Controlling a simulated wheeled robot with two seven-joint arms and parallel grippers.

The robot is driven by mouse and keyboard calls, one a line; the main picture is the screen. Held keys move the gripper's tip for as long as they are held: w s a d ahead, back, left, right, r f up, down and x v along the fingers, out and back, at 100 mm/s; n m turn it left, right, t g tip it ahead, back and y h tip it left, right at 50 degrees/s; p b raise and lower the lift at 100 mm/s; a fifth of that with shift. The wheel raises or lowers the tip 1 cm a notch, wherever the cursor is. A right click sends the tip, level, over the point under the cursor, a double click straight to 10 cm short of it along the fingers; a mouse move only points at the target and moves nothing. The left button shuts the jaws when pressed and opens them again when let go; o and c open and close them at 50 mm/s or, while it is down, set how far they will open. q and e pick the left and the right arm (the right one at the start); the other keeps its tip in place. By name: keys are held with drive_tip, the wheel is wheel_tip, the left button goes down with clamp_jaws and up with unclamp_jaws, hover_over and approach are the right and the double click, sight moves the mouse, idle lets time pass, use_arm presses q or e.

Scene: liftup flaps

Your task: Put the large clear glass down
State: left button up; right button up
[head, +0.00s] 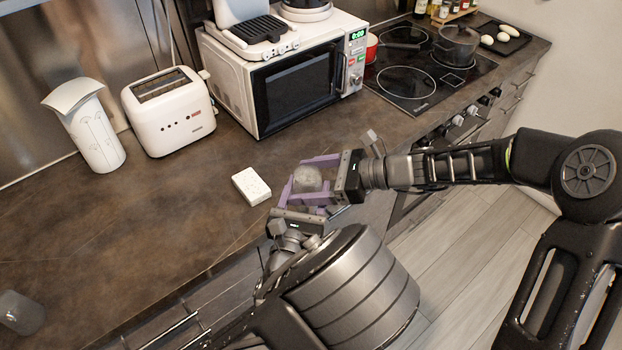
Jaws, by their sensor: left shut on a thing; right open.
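A clear glass (307,180), seen from above as a greyish round shape, is among the purple fingers of both grippers, over the counter's front edge. My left gripper (302,198), reaching up from the bottom, is shut on the glass. My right gripper (316,178), coming from the right, is open with its fingers on either side of the glass. The fingers overlap in the picture and hide the glass's lower part. I cannot tell whether the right fingers touch it.
The brown counter (150,225) is mostly clear at the left and middle. A white block (251,187) lies just left of the grippers. A toaster (168,112), white jug (92,135) and microwave (290,85) stand behind. A grey translucent vessel (20,312) is at lower left.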

drive_tip(key=c, duration=1.6)
use_arm(q)
drive_tip(key=o, duration=1.7)
drive_tip(key=shift+c, duration=0.2)
use_arm(e)
drive_tip(key=shift+c, duration=0.3)
